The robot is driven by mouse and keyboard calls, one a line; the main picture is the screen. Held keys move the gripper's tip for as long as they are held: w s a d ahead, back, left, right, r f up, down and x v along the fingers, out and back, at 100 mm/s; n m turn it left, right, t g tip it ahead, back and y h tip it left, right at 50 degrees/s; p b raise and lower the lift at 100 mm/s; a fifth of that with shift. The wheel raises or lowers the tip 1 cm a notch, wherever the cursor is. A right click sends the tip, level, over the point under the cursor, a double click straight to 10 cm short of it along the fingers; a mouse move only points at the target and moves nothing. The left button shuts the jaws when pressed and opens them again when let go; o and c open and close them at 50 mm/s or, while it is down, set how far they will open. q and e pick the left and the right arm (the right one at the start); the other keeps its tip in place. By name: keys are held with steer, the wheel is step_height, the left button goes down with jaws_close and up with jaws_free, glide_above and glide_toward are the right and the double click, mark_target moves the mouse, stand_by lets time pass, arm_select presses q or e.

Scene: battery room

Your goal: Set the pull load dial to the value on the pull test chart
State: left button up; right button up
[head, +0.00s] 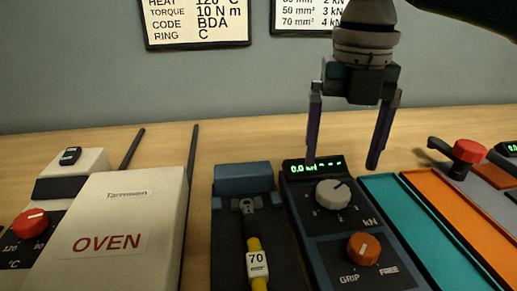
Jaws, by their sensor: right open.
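The pull load dial (333,194) is a light grey knob marked kN on a dark pull tester (325,247). The tester's green display (315,165) reads 0.0 kN, with dashes beside it. Below the dial is an orange GRIP/FREE knob (364,248). My right gripper (340,166) points down, open and empty, with its fingers apart above the dial's far side. A cable with a yellow sleeve and a tag (258,266) reading 70 mm² lies left of the dial. The chart (308,14) on the wall is cut off at the top; its 70 mm² row shows 4 kN. My left gripper is not in view.
A white oven (108,238) with a red knob (30,222) stands at left. A teal tray (415,225) and an orange tray (460,220) lie right of the tester. A red-knobbed device (468,151) is at far right. Another chart (196,22) hangs at upper left.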

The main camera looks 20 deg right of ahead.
mark_target(334, 190)
step_height(334, 190, down, 6)
steer(key=shift+f+b, duration=0.1)
steer(key=shift+b, duration=0.2)
steer(key=c, duration=1.4)
steer(key=shift+o, duration=0.2)
